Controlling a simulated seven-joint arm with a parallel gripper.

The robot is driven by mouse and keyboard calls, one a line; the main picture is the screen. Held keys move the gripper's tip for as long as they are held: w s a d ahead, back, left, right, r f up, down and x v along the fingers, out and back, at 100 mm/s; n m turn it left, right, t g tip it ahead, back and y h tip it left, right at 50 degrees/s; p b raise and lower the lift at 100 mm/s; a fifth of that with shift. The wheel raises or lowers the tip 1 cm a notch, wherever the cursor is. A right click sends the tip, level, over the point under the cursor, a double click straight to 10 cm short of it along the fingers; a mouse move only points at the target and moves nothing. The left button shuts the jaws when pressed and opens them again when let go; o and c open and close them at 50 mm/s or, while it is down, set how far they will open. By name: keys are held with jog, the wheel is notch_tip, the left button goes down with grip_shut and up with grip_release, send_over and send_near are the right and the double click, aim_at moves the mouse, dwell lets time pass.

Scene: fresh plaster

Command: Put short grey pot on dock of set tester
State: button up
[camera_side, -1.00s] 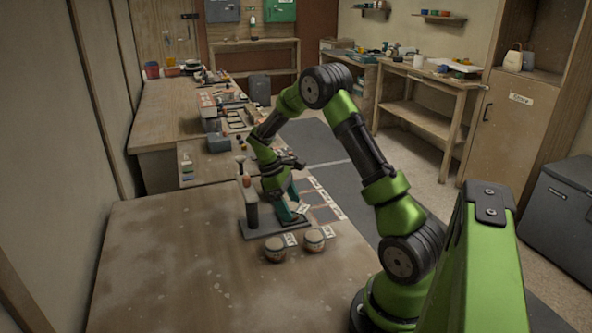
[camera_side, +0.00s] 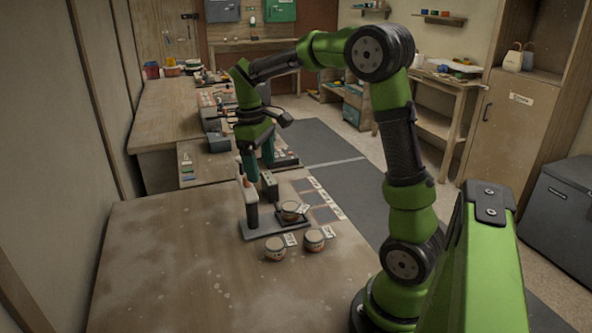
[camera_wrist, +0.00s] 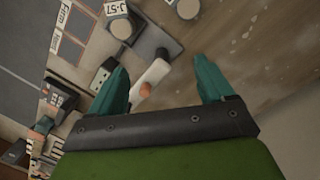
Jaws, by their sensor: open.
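A small pot (camera_side: 291,210) with a pale top and greyish side sits upright on the dark dock (camera_side: 286,221) of the set tester (camera_side: 262,230). In the wrist view this pot (camera_wrist: 121,27) is beside a "J-57" tag. The tester has a grey base, an upright post and a white arm with an orange knob (camera_wrist: 146,89). My gripper (camera_side: 258,168) is open and empty, above and behind the tester post, clear of the pot. In the wrist view the white arm shows between its teal fingers (camera_wrist: 165,82); whether they touch it I cannot tell.
Two similar pots, a left one (camera_side: 275,249) and a right one (camera_side: 314,240), stand in front of the tester with small tags. A dark block (camera_side: 269,186) stands by the post. Marked squares (camera_side: 325,214) lie to the right. The table's front left is clear.

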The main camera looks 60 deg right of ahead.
jog(key=s+a+r+m+t+y, duration=0.1)
jog(key=s+a+r+m+t, duration=0.1)
jog(key=s+a+t, duration=0.2)
jog(key=s+a+r+m+t+y, duration=0.1)
jog(key=s+a+t, duration=0.3)
jog(key=s+a, duration=0.4)
jog(key=a+r+m, duration=0.1)
jog(key=a, duration=0.4)
jog(key=shift+s+m+y, duration=0.4)
